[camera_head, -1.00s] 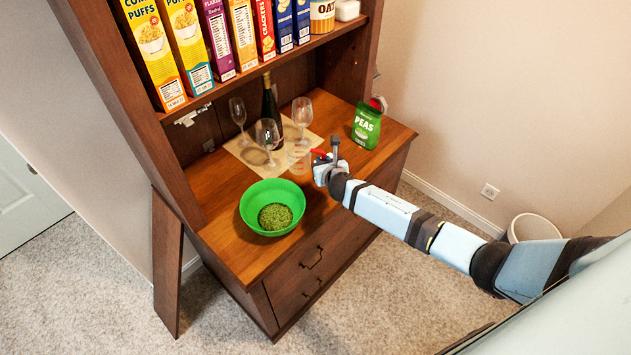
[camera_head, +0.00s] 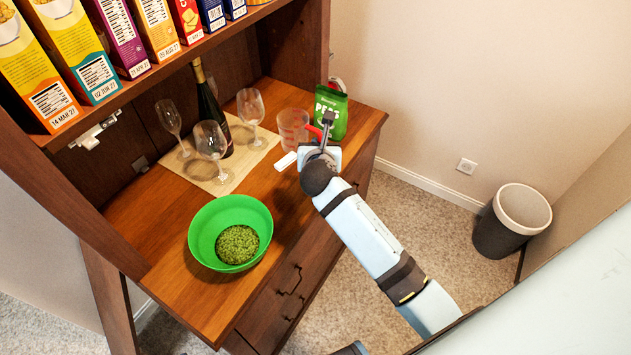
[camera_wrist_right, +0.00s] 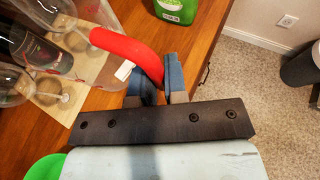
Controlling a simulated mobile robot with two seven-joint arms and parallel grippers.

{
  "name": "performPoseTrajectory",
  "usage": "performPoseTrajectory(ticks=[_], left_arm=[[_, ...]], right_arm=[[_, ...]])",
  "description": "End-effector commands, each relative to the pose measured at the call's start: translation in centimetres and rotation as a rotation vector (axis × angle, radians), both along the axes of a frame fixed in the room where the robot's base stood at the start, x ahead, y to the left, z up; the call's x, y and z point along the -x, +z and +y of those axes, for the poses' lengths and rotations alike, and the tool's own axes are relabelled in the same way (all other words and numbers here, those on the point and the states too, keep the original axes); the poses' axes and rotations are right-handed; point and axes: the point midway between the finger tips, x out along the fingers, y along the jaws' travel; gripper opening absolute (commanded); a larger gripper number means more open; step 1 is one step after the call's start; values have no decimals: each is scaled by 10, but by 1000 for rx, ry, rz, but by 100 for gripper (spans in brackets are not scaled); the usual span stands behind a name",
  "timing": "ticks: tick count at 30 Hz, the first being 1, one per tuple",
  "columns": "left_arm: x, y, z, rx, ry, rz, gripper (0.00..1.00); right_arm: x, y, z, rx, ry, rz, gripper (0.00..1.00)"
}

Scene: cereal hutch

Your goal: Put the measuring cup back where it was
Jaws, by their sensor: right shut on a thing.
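The measuring cup (camera_head: 292,128) is clear with red markings and a red handle. In the head view it is over the hutch counter, between the wine glasses and the green peas bag (camera_head: 332,112). My right gripper (camera_head: 322,132) is shut on its red handle, which shows large between the fingers in the right wrist view (camera_wrist_right: 130,52). Whether the cup's base touches the counter I cannot tell. My left gripper is not in view.
A green bowl (camera_head: 204,222) of peas stands at the counter's front left. Wine glasses (camera_head: 210,142) and a dark bottle (camera_head: 207,108) stand on a tan mat (camera_head: 233,178). Cereal boxes line the shelf above. Bare counter (camera_head: 283,190) lies between bowl and cup.

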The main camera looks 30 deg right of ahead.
Motion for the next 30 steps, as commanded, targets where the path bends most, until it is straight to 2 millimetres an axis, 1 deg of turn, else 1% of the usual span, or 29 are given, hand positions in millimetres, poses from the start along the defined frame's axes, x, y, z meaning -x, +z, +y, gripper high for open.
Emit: performPoseTrajectory(ticks=[1,3,6,9,12,17,20,24,26,30], left_arm=[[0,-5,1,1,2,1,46],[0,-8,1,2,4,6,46],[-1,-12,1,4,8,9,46],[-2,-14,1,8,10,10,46],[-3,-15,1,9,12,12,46],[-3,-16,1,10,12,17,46],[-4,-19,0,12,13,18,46],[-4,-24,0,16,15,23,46],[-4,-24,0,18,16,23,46],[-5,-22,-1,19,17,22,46]], right_arm=[[0,-18,0,1,-1,3,0],[0,-37,0,1,0,4,0],[0,-62,0,1,1,3,0],[0,-81,0,1,0,0,0],[-1,-93,0,1,1,-2,0],[-1,-102,0,-1,1,-2,0],[0,-115,0,1,0,0,0],[-1,-137,0,0,1,0,0],[-1,-140,1,-1,1,-2,0],[-1,-140,0,-1,1,-3,0]])
